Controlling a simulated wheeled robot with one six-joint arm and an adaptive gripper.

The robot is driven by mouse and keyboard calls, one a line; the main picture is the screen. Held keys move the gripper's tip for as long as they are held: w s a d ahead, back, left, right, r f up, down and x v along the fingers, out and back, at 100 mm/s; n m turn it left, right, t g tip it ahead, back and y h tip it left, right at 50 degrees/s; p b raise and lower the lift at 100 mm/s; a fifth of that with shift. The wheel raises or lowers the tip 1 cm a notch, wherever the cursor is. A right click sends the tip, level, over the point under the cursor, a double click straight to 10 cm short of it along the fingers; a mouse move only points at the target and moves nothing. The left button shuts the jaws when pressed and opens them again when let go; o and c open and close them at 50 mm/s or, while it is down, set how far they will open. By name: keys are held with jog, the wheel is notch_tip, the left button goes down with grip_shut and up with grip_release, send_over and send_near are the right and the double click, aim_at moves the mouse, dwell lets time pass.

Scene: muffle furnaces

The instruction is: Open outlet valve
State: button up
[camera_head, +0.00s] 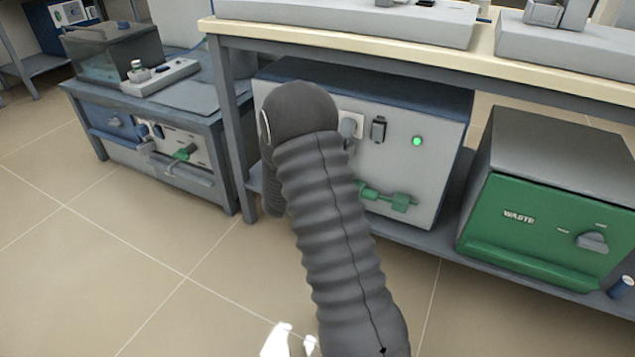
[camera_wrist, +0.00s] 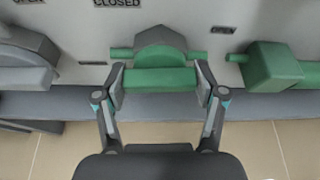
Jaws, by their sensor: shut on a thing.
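A green valve handle (camera_wrist: 158,82) with a rounded grey-green hub sits on the grey panel in the wrist view. My gripper (camera_wrist: 160,88) is shut on this handle, one finger at each end of it. A "CLOSED" label is above left of the handle and an "OPEN" label is to its right. The handle lies level across the picture. In the head view, green fittings (camera_head: 402,203) show low on the front of the grey-and-blue cabinet (camera_head: 440,155). My dark ribbed arm covers part of that front, and my gripper is hidden there.
A second green block (camera_wrist: 272,66) is right of the handle and a grey knob (camera_wrist: 28,62) is left. A green WASTE box (camera_head: 535,230) stands right of the cabinet. A bench (camera_head: 420,60) is above. Open tiled floor (camera_head: 120,260) lies in front.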

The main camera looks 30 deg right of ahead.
jog(key=shift+m, duration=0.5)
jog(key=o, duration=1.2)
jog(key=shift+c, duration=0.2)
jog(key=v, duration=1.2)
jog(key=shift+s+d, duration=0.15)
